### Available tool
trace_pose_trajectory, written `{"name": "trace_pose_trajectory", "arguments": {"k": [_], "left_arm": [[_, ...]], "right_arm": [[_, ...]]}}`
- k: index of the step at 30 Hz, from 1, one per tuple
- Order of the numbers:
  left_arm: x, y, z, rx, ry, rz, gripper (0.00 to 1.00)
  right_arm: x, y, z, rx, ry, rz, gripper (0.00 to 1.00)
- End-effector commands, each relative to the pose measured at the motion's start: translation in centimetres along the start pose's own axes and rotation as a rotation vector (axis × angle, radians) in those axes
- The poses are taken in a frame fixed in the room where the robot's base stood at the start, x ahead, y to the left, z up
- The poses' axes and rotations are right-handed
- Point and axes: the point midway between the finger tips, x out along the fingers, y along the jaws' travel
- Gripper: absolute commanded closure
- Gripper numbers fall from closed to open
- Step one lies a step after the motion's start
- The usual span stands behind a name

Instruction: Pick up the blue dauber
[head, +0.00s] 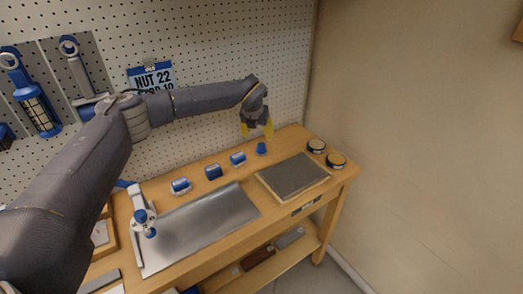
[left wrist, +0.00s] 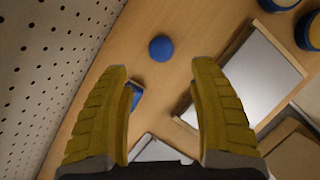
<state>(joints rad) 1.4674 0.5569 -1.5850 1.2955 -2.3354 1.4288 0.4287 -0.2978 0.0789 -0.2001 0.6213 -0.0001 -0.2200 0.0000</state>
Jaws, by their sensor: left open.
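The blue dauber (head: 261,148) stands on the wooden bench near the pegboard wall, left of and behind the framed dark slab. In the left wrist view the blue dauber (left wrist: 161,48) shows as a round blue top, beyond and between the fingertips. My left gripper (head: 258,131) is above the dauber, with its yellow fingers pointing down. In the left wrist view the left gripper's fingers (left wrist: 158,75) are wide apart with nothing between them. My right gripper is not in either view.
Several blue items, including one (head: 237,158), stand in a row left of the dauber. A framed dark slab (head: 293,175) lies to its right, with two round tins (head: 336,160) beyond. A metal sheet (head: 205,225) lies in front. The pegboard (head: 220,40) rises close behind.

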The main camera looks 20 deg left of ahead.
Motion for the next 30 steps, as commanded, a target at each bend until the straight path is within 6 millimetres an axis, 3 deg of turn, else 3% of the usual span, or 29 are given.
{"name": "trace_pose_trajectory", "arguments": {"k": [6, 17, 30], "left_arm": [[3.4, -0.1, 0.0, 0.000, 0.001, -0.001, 0.39], [5.3, -0.1, 0.0, 0.001, 0.000, 0.000, 0.39], [9.8, -0.2, 0.0, 0.000, 0.000, -0.001, 0.39]], "right_arm": [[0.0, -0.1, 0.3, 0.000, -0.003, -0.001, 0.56], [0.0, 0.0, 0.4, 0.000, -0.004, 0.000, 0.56], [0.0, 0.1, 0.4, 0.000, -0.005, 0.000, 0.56]]}}
